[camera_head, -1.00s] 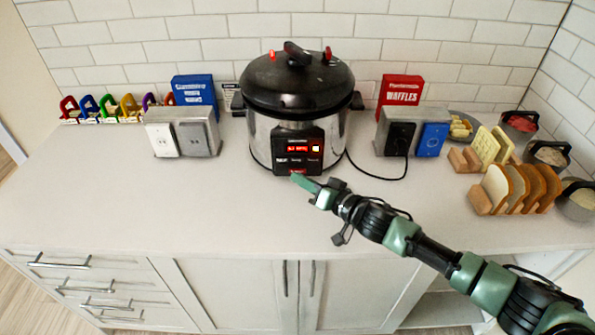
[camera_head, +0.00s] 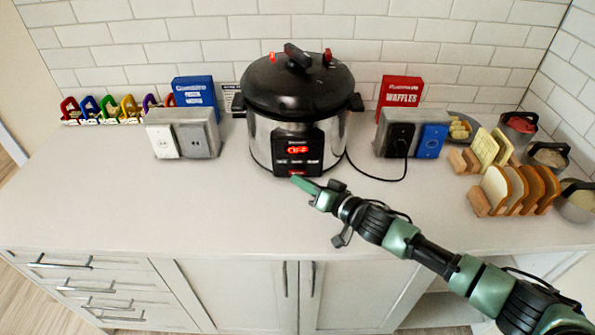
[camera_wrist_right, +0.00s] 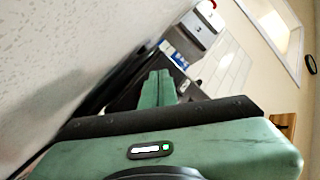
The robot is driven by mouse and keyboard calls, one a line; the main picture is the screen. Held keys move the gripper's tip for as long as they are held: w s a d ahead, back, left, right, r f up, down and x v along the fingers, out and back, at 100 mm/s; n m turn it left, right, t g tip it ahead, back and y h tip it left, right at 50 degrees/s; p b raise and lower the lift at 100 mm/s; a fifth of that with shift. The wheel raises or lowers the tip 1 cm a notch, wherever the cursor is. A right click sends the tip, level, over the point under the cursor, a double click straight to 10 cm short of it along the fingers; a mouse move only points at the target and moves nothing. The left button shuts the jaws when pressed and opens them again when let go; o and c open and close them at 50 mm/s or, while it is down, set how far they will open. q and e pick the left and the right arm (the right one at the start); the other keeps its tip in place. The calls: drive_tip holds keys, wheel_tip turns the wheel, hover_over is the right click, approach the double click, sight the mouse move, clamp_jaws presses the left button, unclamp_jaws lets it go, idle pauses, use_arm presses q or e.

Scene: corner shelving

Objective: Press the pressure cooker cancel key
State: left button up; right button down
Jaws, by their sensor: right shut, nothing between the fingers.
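The pressure cooker (camera_head: 296,115), silver with a black lid, stands on the counter against the tiled wall in the head view. Its black front panel (camera_head: 298,160) shows a red display reading "OFF". A red key (camera_head: 297,173) sits at the bottom of the panel. My right gripper (camera_head: 298,181) is shut and empty, its green fingertips at the lower edge of the panel by the red key. I cannot tell whether they touch it. In the right wrist view the shut green fingers (camera_wrist_right: 157,90) point at a dark surface. My left gripper is not in view.
Outlet boxes stand left (camera_head: 184,138) and right (camera_head: 411,137) of the cooker, with a blue box (camera_head: 196,92) and a red waffles box (camera_head: 401,92) behind. A black cord runs to the right outlet. Bread slices (camera_head: 518,187) stand at right. The front-left counter is clear.

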drive_tip(key=shift+s, duration=0.35)
drive_tip(key=shift+s+r+p, duration=0.1)
drive_tip(key=shift+s+p, duration=1.15)
drive_tip(key=shift+s, duration=1.25)
drive_tip(key=shift+f, duration=0.2)
